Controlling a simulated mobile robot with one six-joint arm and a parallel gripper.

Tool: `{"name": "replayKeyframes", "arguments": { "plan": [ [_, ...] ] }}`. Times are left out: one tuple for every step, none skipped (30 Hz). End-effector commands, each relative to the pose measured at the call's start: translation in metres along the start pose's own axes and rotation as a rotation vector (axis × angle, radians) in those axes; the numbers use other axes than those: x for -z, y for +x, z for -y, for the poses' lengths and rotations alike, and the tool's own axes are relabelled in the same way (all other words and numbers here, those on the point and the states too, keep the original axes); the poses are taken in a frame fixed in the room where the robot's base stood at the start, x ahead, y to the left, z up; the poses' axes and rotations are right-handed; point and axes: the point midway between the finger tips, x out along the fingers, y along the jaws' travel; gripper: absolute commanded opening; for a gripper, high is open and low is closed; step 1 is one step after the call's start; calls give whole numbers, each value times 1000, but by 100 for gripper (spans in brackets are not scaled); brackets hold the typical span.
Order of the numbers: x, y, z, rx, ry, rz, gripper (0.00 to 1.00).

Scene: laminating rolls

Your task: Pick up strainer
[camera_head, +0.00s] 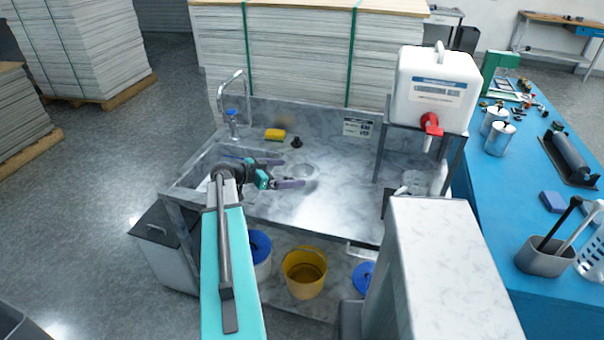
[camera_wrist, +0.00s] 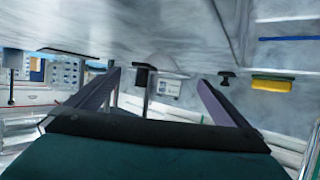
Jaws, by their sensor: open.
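A pale round shape (camera_head: 303,170), which looks like the strainer, lies on the grey marbled counter right of the sink basin. It is small and shiny, so its mesh and rim are hard to make out. My gripper (camera_head: 292,173) is open, its two purple-grey fingers apart just left of this shape and low over the counter. Whether they touch it cannot be told. In the wrist view my gripper (camera_wrist: 158,82) shows nothing clearly held. A faint pale dome (camera_wrist: 166,62) shows between the fingers there, perhaps the strainer.
A yellow-green sponge (camera_head: 275,134) and a black plug (camera_head: 296,142) lie behind my gripper. The tap (camera_head: 232,105) stands at the back left. A white canister (camera_head: 435,88) with a red spout stands on a frame at the right. The counter's middle is clear.

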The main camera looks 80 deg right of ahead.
Motion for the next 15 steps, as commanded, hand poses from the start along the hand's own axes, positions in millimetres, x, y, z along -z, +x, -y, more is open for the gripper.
{"name": "replayKeyframes", "arguments": {
  "plan": [
    [1,6,1,-1,-1,0,100],
    [1,8,0,-1,-1,0,100],
    [1,11,0,-1,-1,0,100],
    [1,13,0,-1,-1,0,100],
    [1,14,0,-1,-1,0,100],
    [0,15,0,0,-1,-1,100],
    [0,16,0,1,-1,-1,100],
    [0,16,0,1,-1,-1,100],
    [0,16,0,1,-1,-1,100],
    [0,16,0,1,-1,-1,100],
    [0,16,0,1,-1,-1,100],
    [0,15,0,1,-1,-1,100],
    [0,15,0,1,-1,-1,100],
    [0,15,0,1,-1,-1,100],
    [0,15,0,1,-1,0,100]
  ]
}}
